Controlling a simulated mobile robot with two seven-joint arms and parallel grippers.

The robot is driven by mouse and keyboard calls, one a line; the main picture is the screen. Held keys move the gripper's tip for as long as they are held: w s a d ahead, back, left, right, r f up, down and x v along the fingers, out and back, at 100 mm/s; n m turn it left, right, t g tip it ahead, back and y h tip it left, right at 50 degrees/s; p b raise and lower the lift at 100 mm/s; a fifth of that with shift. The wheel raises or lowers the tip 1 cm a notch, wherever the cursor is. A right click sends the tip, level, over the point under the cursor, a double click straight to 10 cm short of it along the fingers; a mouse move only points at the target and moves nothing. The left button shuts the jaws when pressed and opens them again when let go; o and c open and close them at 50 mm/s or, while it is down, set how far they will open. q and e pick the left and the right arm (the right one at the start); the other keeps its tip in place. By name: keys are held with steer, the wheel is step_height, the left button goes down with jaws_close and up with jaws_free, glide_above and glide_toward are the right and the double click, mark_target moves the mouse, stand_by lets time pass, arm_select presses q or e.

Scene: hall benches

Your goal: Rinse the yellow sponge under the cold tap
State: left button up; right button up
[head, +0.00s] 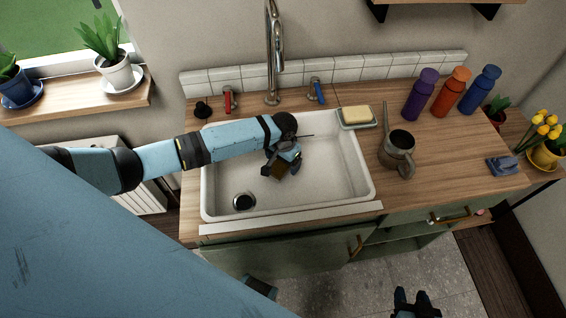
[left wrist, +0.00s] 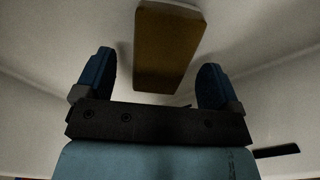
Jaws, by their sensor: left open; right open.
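A block that looks like the yellow sponge (head: 279,170) is in the white sink (head: 340,150), dark mustard in shadow. It also shows in the left wrist view (left wrist: 165,50), ahead of and between the fingertips, apparently not touching them. My left gripper (head: 284,158) is open, reaching down into the sink and partly covering the sponge. The blue-marked tap handle (head: 318,90) stands right of the spout (head: 274,50), the red-marked handle (head: 229,99) left of it. No water stream shows. My right gripper (head: 415,303) is open and empty, low over the floor.
A pale yellow bar lies on a dish (head: 357,115) at the sink's back right corner. A grey watering can (head: 398,150) stands right of the sink. Purple (head: 420,95), orange (head: 451,92) and blue (head: 480,90) bottles stand behind. The drain (head: 244,201) is at front left.

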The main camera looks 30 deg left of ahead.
arm_select(q)
step_height(320, 180, up, 12)
steer(key=shift+f, duration=0.15)
